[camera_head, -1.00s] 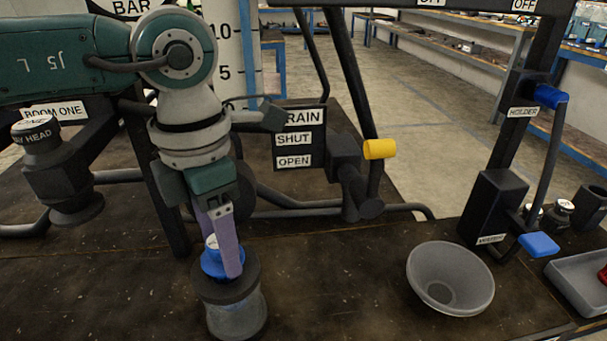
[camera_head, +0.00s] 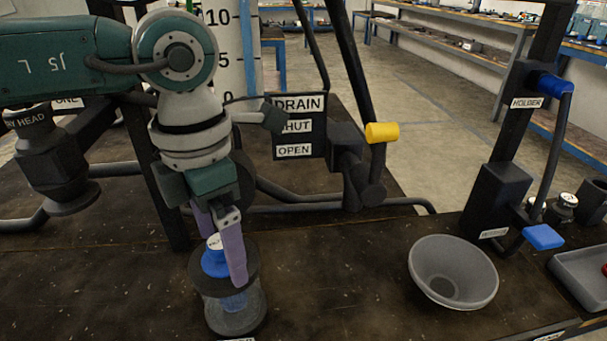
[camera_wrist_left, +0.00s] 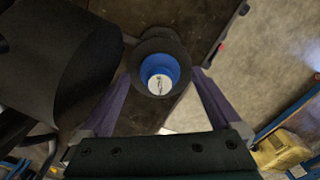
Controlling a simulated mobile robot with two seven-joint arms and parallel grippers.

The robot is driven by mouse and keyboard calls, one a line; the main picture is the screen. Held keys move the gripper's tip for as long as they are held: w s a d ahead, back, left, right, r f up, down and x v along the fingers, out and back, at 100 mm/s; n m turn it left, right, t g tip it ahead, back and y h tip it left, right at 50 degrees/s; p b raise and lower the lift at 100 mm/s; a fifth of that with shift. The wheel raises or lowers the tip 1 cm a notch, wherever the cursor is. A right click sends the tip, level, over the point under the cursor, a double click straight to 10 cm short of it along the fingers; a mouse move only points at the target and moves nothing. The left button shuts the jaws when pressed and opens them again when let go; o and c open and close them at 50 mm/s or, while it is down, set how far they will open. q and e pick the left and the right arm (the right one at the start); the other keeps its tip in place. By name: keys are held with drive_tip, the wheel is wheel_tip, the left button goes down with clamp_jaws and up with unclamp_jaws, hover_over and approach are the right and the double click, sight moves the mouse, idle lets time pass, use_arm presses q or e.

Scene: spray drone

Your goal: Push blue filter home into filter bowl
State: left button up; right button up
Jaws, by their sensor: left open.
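The blue filter (camera_head: 213,263) stands in the mouth of the filter bowl (camera_head: 232,318), a clear jar with a dark rim, on the dark bench. Its blue upper part and white labelled cap show above the rim; some blue shows through the clear wall below. My left gripper (camera_head: 222,262) points down with its purple fingers either side of the filter. In the left wrist view the fingers are spread wide, and the blue filter (camera_wrist_left: 160,72) with its white cap sits between them, apart from both. How deep the filter sits is unclear. My right gripper is not in view.
A grey funnel-like bowl (camera_head: 453,272) stands to the right on the bench. Beyond it are a dark holder post with blue handles (camera_head: 543,237) and a grey tray (camera_head: 585,281). A drain valve with a yellow handle (camera_head: 382,132) stands behind. Bench between jar and grey bowl is clear.

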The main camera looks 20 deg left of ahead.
use_arm(q)
drive_tip(key=shift+r+p, duration=0.85)
drive_tip(key=shift+r, duration=4.1)
